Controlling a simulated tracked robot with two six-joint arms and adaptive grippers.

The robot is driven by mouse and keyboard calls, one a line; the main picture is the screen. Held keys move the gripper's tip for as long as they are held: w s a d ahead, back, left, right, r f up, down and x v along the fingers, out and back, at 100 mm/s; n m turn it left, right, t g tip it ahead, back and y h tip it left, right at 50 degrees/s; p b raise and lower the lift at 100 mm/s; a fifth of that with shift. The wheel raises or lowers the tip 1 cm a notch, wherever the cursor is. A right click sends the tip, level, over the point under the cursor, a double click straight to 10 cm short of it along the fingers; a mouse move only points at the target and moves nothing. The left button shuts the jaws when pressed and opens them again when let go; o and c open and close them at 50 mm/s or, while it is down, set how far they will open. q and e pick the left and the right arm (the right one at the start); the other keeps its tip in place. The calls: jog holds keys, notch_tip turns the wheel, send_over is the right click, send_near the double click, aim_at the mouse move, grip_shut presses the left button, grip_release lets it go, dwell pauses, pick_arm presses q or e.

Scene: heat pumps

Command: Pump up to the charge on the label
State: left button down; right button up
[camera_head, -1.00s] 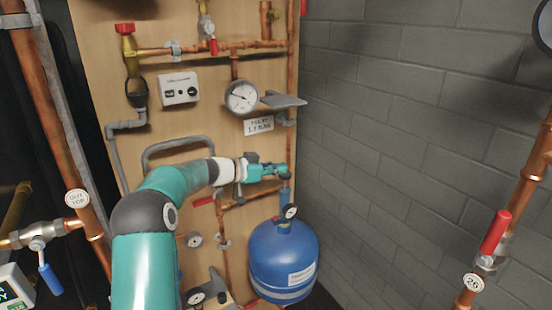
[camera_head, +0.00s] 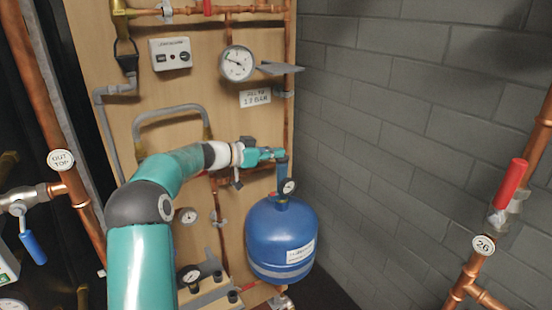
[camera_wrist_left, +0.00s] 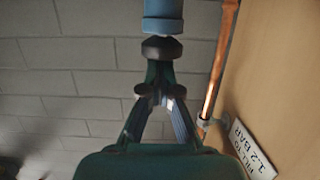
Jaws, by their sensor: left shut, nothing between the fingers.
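The label (camera_head: 255,97) reads "FILL TO" and about "1.2 BAR" and hangs below the round white pressure gauge (camera_head: 238,63). It shows upside down in the left wrist view (camera_wrist_left: 253,150). The gauge's needle is too small to read. My left gripper (camera_head: 281,154) is shut and empty, at the top of a blue upright handle (camera_head: 283,171) above the blue tank. In the left wrist view, my fingers (camera_wrist_left: 160,65) meet just short of a dark collar (camera_wrist_left: 161,48) on a blue cylinder (camera_wrist_left: 163,20). I cannot tell if they touch. My right gripper is not in view.
A copper pipe with a red-handled valve (camera_head: 510,184) stands at right, before a grey block wall.

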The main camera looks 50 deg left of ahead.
pick_arm(q)
jog(key=shift+f, duration=0.4)
jog(key=s+a+r+b, duration=0.2)
jog(key=s+r, duration=0.5)
jog(key=s, duration=0.2)
jog(key=shift+s, duration=0.3)
dwell(1.4)
notch_tip(320, 180, up, 4)
jog(key=p, duration=0.3)
jog(key=shift+w, duration=0.15)
